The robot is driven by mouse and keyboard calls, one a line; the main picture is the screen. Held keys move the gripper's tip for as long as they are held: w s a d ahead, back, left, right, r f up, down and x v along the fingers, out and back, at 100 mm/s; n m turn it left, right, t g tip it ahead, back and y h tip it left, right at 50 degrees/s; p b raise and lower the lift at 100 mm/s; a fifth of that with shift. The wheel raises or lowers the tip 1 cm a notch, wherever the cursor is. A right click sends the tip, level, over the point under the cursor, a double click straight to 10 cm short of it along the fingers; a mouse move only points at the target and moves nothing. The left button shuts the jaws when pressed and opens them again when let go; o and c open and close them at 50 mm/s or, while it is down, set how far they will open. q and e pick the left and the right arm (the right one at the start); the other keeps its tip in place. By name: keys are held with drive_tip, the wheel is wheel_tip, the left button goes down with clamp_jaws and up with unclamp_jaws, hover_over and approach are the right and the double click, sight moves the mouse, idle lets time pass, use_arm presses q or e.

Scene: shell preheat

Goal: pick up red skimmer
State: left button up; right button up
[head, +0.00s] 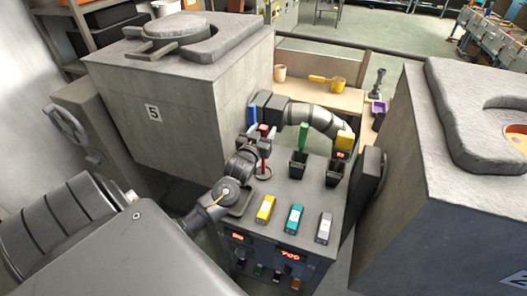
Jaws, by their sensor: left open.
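The red skimmer (263,164) stands near the back left of the grey control stand. Part of its thin red length shows above a dark ring, and a red patch shows higher up between dark gripper parts. My left gripper (257,144) reaches in from the lower left and is at the red skimmer's upper part. Its jaws are open, with the fingers close around the red handle. The gripper hides much of the skimmer, and I cannot tell whether they touch. My right gripper is not in view.
A blue handle (252,115) is close behind my left gripper. Green (303,137) and yellow (345,141) handles stand to the right. A curved grey segmented part (312,116) lies behind them. Yellow (266,209), teal (294,218) and grey (324,228) blocks line the front. Furnaces flank the stand.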

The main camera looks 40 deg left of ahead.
use_arm(q)
drive_tip(key=shift+w, duration=0.25)
drive_tip(key=c, duration=1.1)
drive_tip(key=shift+o, duration=0.2)
